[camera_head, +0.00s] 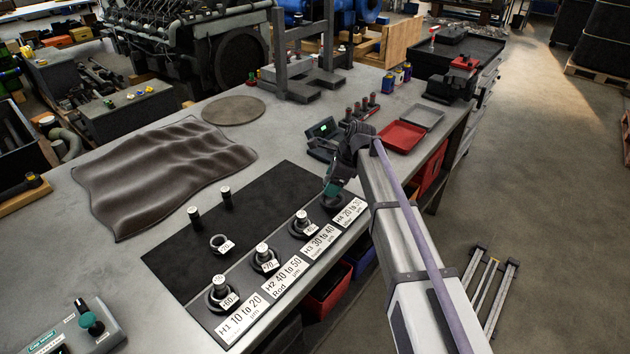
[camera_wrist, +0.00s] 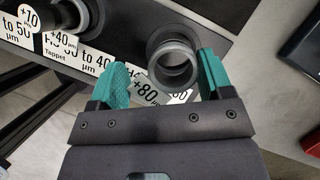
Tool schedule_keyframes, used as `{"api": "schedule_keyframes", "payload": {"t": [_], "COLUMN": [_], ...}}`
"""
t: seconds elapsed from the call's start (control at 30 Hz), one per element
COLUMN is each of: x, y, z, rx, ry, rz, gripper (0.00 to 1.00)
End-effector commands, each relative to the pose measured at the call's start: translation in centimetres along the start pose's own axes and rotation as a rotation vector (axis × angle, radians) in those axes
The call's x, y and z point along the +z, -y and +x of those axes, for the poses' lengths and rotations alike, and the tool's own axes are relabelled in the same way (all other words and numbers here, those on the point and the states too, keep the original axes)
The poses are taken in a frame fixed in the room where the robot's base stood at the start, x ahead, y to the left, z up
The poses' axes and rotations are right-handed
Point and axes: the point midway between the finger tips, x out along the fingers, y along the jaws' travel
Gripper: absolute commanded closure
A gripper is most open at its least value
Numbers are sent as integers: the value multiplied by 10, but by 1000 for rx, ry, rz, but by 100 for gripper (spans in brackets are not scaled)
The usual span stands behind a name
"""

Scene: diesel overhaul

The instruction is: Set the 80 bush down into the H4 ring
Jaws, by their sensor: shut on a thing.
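My gripper (camera_wrist: 165,78) has teal fingers and is shut on the 80 bush (camera_wrist: 174,66), a grey hollow ring with a "+80" tag. The bush shows between the fingertips in the wrist view. The H4 ring (camera_wrist: 158,36) is dark and lies just behind and below the bush there; the bush overlaps part of it. In the head view my gripper (camera_head: 332,188) is over the H4 ring (camera_head: 334,203), beside the H4 label (camera_head: 349,212). The bush is hidden there. I cannot tell whether bush and ring touch.
The H3 ring (camera_head: 296,232), H2 ring (camera_head: 259,266) and H1 ring (camera_head: 213,304) stand in a row to the left, each with a pin and tagged bush. A loose tagged bush (camera_head: 218,242) and two pins stand on the black mat (camera_head: 180,262). A red tray (camera_head: 402,137) lies behind.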

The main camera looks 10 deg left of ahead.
Motion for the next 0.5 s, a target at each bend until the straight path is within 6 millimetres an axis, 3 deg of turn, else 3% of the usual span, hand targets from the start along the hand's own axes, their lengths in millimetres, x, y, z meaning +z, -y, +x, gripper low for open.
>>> {"api": "schedule_keyframes", "payload": {"t": [0.27,0.5], "x": [-1,-7], "y": [-3,-2], "z": [1,16], "rx": [0,0], "ry": [0,0], "rz": [0,0], "gripper": [51,51]}}
